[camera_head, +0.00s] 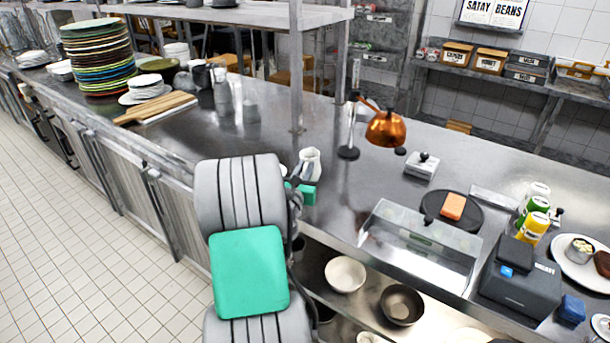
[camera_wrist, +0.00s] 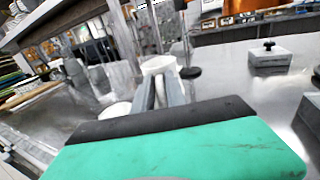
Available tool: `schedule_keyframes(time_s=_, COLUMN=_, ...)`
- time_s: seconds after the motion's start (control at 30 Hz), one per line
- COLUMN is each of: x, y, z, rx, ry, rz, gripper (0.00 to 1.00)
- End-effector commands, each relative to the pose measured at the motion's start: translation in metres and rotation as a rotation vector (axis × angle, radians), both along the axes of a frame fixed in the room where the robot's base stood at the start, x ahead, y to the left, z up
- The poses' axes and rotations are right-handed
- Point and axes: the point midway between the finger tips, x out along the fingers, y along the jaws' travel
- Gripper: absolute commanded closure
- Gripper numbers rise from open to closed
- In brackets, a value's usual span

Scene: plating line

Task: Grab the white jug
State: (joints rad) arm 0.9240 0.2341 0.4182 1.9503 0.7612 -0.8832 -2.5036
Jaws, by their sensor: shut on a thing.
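The white jug (camera_head: 310,160) is at the counter's front part, upright as far as I can see. It also shows in the wrist view (camera_wrist: 158,64), just past my fingertips, with its pale rim facing up. My gripper (camera_head: 302,178) reaches it from the front left, and its two grey fingers (camera_wrist: 161,92) are shut on the jug. My fingers and the green wrist part hide the lower jug, so I cannot tell whether its base touches the counter.
A copper heat lamp (camera_head: 385,129) stands behind and right of the jug. A clear glass-like cover (camera_head: 415,240) and a dark round board (camera_head: 470,213) lie further right. Metal canisters (camera_head: 222,95) and a tall plate stack (camera_head: 97,60) stand left. A shelf post (camera_head: 296,70) rises behind.

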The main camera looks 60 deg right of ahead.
Motion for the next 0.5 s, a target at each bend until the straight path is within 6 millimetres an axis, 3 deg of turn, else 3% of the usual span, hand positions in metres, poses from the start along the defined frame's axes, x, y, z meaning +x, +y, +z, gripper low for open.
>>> schedule_keyframes(time_s=0.5, x=-0.026, y=0.052, z=0.063, rx=-0.003, ry=0.000, rz=0.002, gripper=1.00)
